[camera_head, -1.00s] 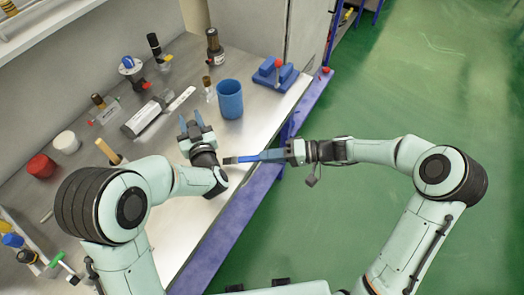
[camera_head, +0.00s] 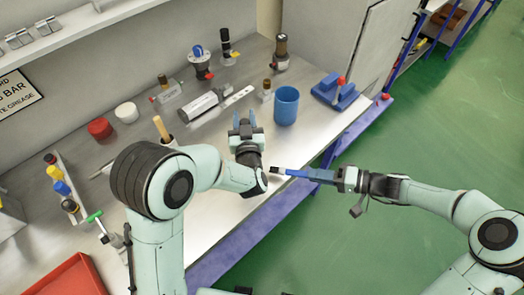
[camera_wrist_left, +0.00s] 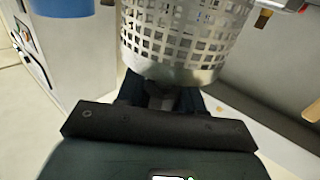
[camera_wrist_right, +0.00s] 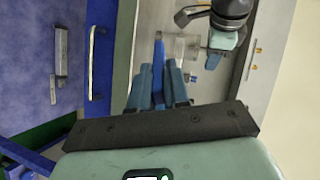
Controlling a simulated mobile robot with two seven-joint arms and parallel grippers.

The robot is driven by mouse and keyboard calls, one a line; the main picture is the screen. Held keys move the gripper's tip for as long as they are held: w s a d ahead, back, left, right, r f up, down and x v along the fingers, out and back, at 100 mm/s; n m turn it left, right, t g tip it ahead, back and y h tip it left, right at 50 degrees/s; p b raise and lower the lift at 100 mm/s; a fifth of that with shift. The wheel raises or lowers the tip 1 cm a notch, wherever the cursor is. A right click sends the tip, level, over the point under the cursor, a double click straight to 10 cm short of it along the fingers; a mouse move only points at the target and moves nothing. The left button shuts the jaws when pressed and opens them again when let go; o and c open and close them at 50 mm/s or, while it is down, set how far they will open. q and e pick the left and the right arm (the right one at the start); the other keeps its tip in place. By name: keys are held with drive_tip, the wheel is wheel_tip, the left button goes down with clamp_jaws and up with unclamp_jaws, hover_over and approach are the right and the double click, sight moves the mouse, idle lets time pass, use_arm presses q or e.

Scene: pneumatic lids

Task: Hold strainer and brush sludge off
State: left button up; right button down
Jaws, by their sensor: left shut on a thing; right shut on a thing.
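The strainer (camera_wrist_left: 185,35), a pale perforated metal basket, fills the upper middle of the left wrist view. My left gripper (camera_head: 244,122) is shut on it above the bench; I cannot make the strainer out in the head view. Sludge on it is not clearly visible. My right gripper (camera_head: 314,174) is shut on a brush with a blue handle (camera_head: 296,173) and a dark and pale bristle end (camera_head: 277,170) pointing left. The bristle end is in front of my left wrist in the head view, apart from the strainer. The right wrist view shows the blue handle (camera_wrist_right: 158,50) between the fingers.
A blue cup (camera_head: 286,106) stands right of my left gripper. A red tray (camera_head: 66,282) is at lower left.

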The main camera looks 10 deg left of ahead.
use_arm(q)
drive_tip(key=o, duration=1.1)
drive_tip(key=shift+o, duration=0.2)
drive_tip(key=v, duration=1.2)
